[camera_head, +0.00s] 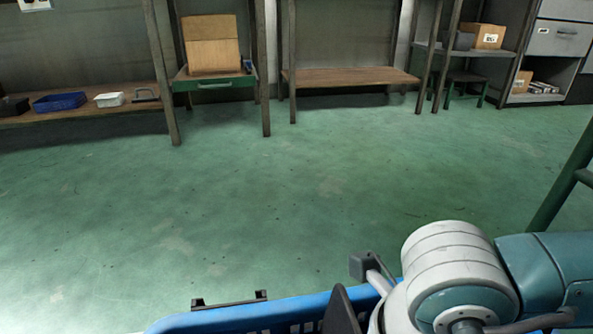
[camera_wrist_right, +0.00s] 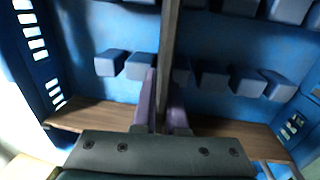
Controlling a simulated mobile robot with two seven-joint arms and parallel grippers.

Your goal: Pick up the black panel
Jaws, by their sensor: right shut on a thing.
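In the right wrist view, the black panel (camera_wrist_right: 169,45) shows edge-on as a thin dark upright strip between the fingers of my right gripper (camera_wrist_right: 162,88). The gripper is shut on it. The panel stands above or inside a blue tray (camera_wrist_right: 85,35), and its far end runs out at the top of the picture. In the head view, a dark slanted piece (camera_head: 341,312), probably the panel, shows beside my right arm at the bottom edge. The blue tray's rim (camera_head: 240,318) also shows there. My right gripper's fingers are hidden in that view. My left gripper is not in view.
Rows of blue-grey blocks (camera_wrist_right: 140,66) line the tray on both sides of the panel. A wooden surface (camera_wrist_right: 95,115) lies near the gripper. A small black bracket (camera_head: 229,300) stands by the tray rim. Open green floor (camera_head: 270,190) lies beyond, with shelves at the back.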

